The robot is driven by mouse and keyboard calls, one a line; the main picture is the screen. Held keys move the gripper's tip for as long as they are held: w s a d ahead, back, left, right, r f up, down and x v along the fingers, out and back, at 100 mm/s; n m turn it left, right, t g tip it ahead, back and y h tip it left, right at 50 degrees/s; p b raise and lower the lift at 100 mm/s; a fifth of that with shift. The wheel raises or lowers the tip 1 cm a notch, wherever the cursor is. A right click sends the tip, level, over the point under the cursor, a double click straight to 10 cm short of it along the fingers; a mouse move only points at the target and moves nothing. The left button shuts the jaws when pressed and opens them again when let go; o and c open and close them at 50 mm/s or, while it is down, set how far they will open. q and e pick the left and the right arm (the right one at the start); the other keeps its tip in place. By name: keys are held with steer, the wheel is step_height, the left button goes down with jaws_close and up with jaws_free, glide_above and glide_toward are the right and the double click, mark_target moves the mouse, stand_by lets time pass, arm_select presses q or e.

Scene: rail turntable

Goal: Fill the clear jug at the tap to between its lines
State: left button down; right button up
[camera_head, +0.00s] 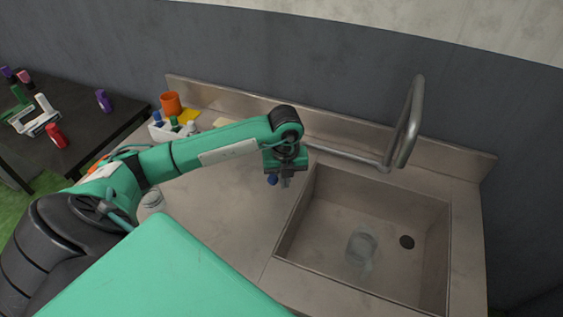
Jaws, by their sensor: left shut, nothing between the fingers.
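The clear jug (362,250) stands in the sink basin (330,215), left of the dark drain hole. Its lines and any water in it are too faint to tell. The metal tap (408,125) rises at the back of the sink with a tall bent spout. No stream of water shows from it. My left gripper (286,182) is shut and empty, pointing down over the counter at the basin's back left corner, well apart from the jug. A small blue knob (272,180) shows right beside its fingers; I cannot tell whether they touch. My right gripper is out of view.
An orange cup (171,103) and a white caddy (160,131) with bottles stand at the counter's back left. A clear glass item (152,198) is partly hidden by my left arm. A dark table (85,135) with coloured items is at far left.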

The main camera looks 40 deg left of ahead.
arm_select(q)
steer(key=shift+s+a+b, duration=0.15)
steer(key=shift+s+a, duration=0.05)
steer(key=shift+a, duration=0.5)
steer(key=shift+s+a+b, duration=0.15)
steer(key=shift+a, duration=0.55)
steer(key=shift+d, duration=0.1)
steer(key=shift+w+d, duration=0.1)
steer(key=shift+d, duration=0.2)
step_height(320, 180, up, 6)
steer(key=p, duration=0.3)
steer(key=shift+f, duration=0.2)
steer(key=s+a+f+b, duration=0.2)
steer(key=a+f+b, duration=0.3)
steer(key=a+b, duration=0.2)
steer(key=shift+a+f, duration=0.35)
steer(key=shift+a, duration=0.5)
stand_by(0.7)
stand_by(1.2)
